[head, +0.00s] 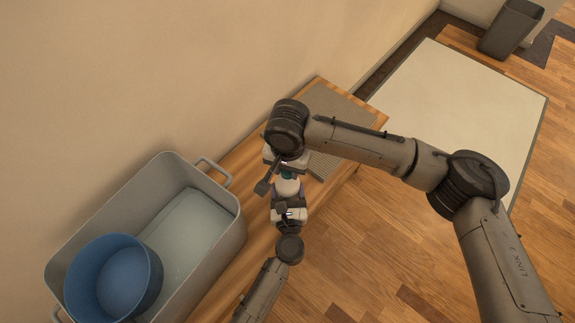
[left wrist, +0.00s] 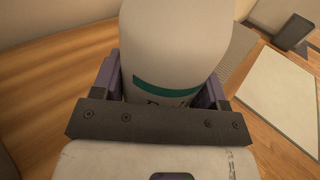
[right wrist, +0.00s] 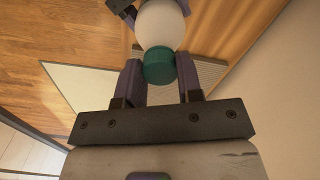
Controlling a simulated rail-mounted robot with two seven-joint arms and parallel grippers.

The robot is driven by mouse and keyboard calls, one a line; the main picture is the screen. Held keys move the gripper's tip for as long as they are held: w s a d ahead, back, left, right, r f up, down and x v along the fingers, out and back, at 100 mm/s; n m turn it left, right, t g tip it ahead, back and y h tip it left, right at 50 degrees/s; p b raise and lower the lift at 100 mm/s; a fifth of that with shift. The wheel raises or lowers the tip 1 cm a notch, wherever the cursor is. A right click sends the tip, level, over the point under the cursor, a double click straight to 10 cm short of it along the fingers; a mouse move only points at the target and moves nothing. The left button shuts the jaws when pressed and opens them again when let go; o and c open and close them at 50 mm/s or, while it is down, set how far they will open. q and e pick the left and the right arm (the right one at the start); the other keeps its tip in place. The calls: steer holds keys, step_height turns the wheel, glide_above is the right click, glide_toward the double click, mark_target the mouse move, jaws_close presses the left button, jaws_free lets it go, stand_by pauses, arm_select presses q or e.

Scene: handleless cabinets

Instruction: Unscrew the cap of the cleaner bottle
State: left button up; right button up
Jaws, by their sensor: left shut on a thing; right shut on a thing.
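The cleaner bottle (head: 287,188) is white and sits between my two grippers over the wooden bench. It fills the middle of the left wrist view (left wrist: 175,45), with a teal label band low on it. Its teal cap (right wrist: 159,66) lies between the fingers of my right gripper (right wrist: 160,82), which is shut on it. My left gripper (left wrist: 163,88) is shut on the bottle's body, one purple finger on each side. In the head view the cap (head: 289,175) is mostly hidden under my right wrist.
A grey tub (head: 235,225) at the left holds a blue bowl (head: 115,280) and a pale flat piece (head: 190,228). A grey ribbed mat (head: 345,108) lies on the bench. A wall runs behind. A pale rug (head: 460,110) and a dark bin (head: 510,28) are on the floor.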

steer(key=n, duration=0.3)
steer(key=shift+n, duration=0.3)
steer(key=n, duration=0.3)
steer(key=shift+n, duration=0.3)
steer(key=n, duration=1.4)
steer(key=shift+r, duration=0.1)
steer(key=n, duration=2.9)
steer(key=shift+n, duration=0.4)
steer(key=o, duration=1)
